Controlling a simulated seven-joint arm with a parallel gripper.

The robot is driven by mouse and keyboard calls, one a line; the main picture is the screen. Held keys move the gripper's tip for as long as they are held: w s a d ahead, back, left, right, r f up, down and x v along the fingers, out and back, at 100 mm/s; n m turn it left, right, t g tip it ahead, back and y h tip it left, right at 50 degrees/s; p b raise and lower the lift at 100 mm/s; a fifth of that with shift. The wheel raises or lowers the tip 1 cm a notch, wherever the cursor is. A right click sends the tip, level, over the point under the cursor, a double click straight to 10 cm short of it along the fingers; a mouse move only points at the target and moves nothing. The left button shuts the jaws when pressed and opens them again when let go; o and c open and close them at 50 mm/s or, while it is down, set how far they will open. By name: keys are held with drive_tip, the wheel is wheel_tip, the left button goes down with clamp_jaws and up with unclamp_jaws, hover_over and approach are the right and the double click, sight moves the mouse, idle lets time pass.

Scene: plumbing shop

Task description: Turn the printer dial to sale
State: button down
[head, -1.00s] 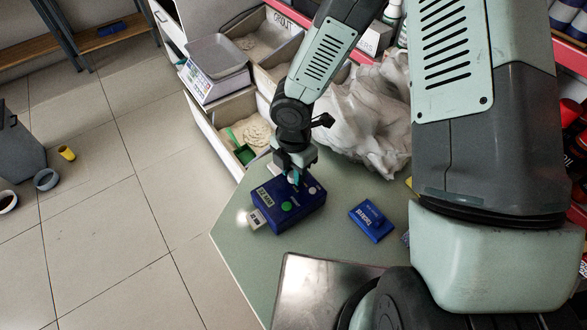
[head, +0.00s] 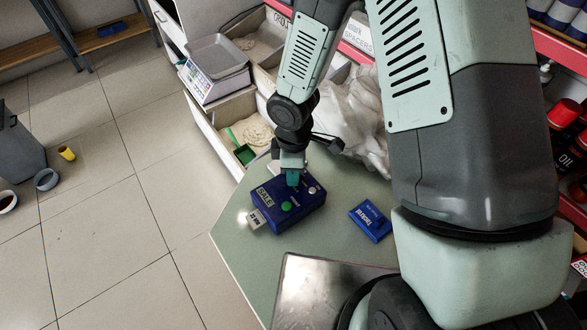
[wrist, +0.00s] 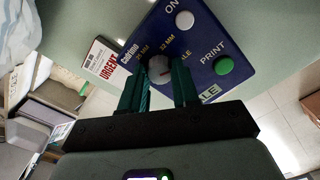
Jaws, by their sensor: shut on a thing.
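The blue label printer (head: 300,212) sits on the green counter. It also shows in the wrist view (wrist: 205,38), with a white ON button (wrist: 184,20) and a green PRINT button (wrist: 224,66). My gripper (head: 292,181) is shut on the dial, one green finger on each side (wrist: 160,76).
A white tag (head: 256,219) stands out from the printer's left side. A blue packet (head: 371,221) lies to its right. A white and red URGENT card (wrist: 103,58) lies beside the printer. A metal plate (head: 315,290) is in front. A plastic bag (head: 350,115) and bins stand behind.

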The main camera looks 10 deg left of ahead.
drive_tip(key=shift+m, duration=0.8)
drive_tip(key=c, duration=0.8)
unclamp_jaws()
wheel_tip(320, 180, up, 11)
drive_tip(key=shift+f, duration=0.1)
